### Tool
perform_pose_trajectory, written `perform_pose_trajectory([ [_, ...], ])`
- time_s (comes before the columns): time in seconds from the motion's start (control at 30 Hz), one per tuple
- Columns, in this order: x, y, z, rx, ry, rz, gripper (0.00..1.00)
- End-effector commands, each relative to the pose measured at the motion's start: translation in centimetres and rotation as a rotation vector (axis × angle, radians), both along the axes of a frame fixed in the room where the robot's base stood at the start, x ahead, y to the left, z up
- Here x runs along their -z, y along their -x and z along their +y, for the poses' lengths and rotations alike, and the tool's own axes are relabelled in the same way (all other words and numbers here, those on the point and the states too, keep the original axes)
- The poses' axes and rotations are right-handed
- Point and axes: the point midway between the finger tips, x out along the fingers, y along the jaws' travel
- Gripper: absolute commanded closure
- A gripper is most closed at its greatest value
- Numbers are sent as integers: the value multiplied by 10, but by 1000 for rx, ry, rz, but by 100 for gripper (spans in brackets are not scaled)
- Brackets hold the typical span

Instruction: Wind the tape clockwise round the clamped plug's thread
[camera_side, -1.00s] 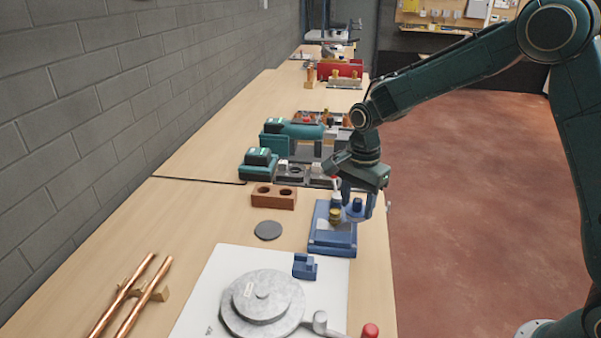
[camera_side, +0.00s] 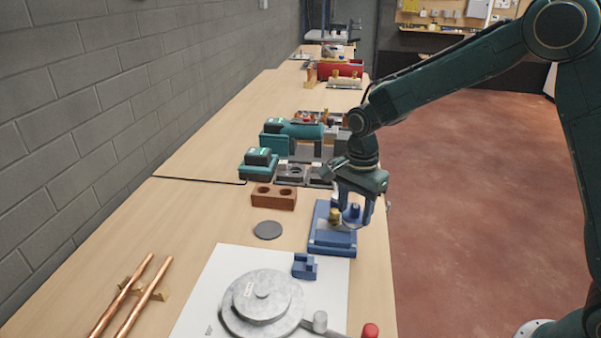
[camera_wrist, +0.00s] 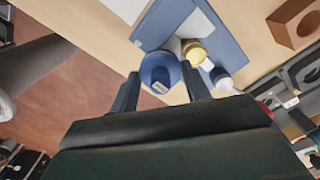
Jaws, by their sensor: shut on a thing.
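My gripper (camera_side: 355,208) is shut on a blue tape spool (camera_wrist: 160,72), which sits between the fingertips in the wrist view. The spool also shows in the side view (camera_side: 354,211). The brass plug (camera_side: 335,216) stands upright on the blue clamp base (camera_side: 331,249), just left of the spool. In the wrist view the plug (camera_wrist: 194,52) is right beside the spool; a pale patch, maybe tape, shows near them. I cannot tell how much tape is on the thread.
A small blue block (camera_side: 304,266) and a grey round stepped part (camera_side: 262,300) are on the white sheet in front. Green tools (camera_side: 292,129) stand behind. Copper pipes (camera_side: 135,295) lie front left.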

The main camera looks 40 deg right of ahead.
Motion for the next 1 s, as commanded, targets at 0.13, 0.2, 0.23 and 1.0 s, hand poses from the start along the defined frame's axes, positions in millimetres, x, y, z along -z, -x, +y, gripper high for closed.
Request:
perform_pose_trajectory([
  [0.13, 0, 1, 7, -1, 0, 0, 67],
  [0.2, 0, 2, 11, -1, 0, 0, 67],
  [0.23, 0, 2, 12, -1, 0, 0, 67],
  [1.0, 0, 0, 34, 0, 0, 0, 67],
])
